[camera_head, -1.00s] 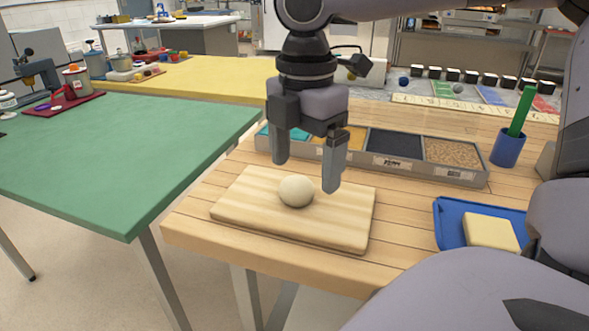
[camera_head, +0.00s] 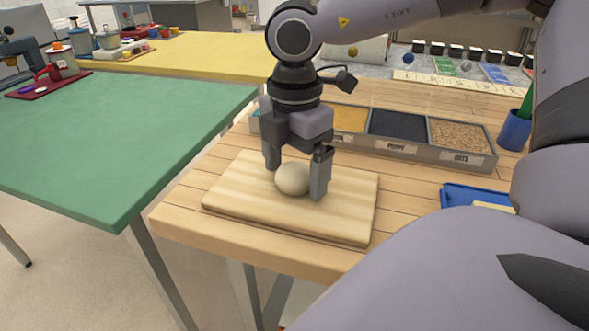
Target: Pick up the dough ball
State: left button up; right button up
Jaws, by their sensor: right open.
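The dough ball (camera_head: 292,180) is pale and round and sits on a light wooden board (camera_head: 240,203) on the wooden table. My right gripper (camera_head: 296,181) points down over the board, open, with one finger on each side of the ball. The fingertips are low, at about the ball's height. I cannot tell whether either finger touches it. My left gripper is not in view.
A divided topping tray (camera_head: 440,154) stands behind the board. A blue tray (camera_head: 459,195) lies to the right, partly hidden by my arm, and a blue cup (camera_head: 514,131) stands behind it. A green table (camera_head: 120,140) is at left.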

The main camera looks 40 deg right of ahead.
jog(key=shift+f, duration=0.2)
jog(key=c, duration=1.2)
jog(key=shift+o, duration=0.2)
